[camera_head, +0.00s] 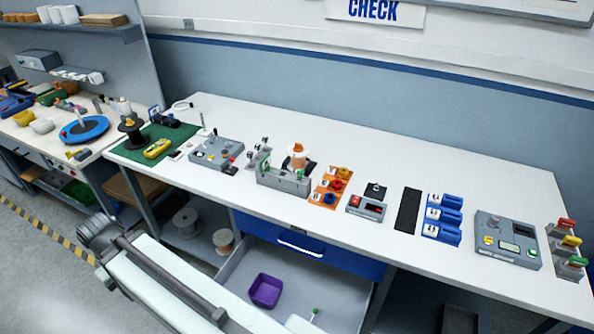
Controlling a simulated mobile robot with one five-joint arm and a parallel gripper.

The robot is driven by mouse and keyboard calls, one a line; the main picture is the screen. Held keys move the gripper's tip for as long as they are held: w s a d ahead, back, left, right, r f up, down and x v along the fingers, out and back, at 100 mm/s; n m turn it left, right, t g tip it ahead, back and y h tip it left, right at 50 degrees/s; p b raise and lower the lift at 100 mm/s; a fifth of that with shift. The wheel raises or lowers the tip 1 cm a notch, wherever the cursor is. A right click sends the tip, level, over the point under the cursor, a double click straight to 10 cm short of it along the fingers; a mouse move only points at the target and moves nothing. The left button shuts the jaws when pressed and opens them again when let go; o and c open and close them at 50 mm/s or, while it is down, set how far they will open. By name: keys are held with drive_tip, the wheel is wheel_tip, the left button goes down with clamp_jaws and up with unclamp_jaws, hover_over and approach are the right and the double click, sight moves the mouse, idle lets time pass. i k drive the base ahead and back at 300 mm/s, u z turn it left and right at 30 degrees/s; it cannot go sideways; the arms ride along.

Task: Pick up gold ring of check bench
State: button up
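The gold ring (343,173) appears to be the small yellow-orange ring at the far end of an orange board (322,197) in the middle of the check bench (450,185). A red ring (337,185) and a dark blue ring (329,198) sit in front of it on the same board. All the rings are small in the picture. My gripper cannot be made out in this view. Pale and grey parts at the lower left look like my arm.
A grey fixture (284,180) with a copper spool (298,155) behind it stands left of the board. A grey meter (366,207) stands to the right. Below the bench, an open drawer holds a purple bin (265,291). The bench's back strip is clear.

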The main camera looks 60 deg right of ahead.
sight(343, 172)
drive_tip(key=u, duration=0.4)
drive_tip(key=k, duration=2.2)
drive_tip(key=z, duration=0.8)
drive_tip(key=i, duration=1)
drive_tip(key=u, duration=0.05)
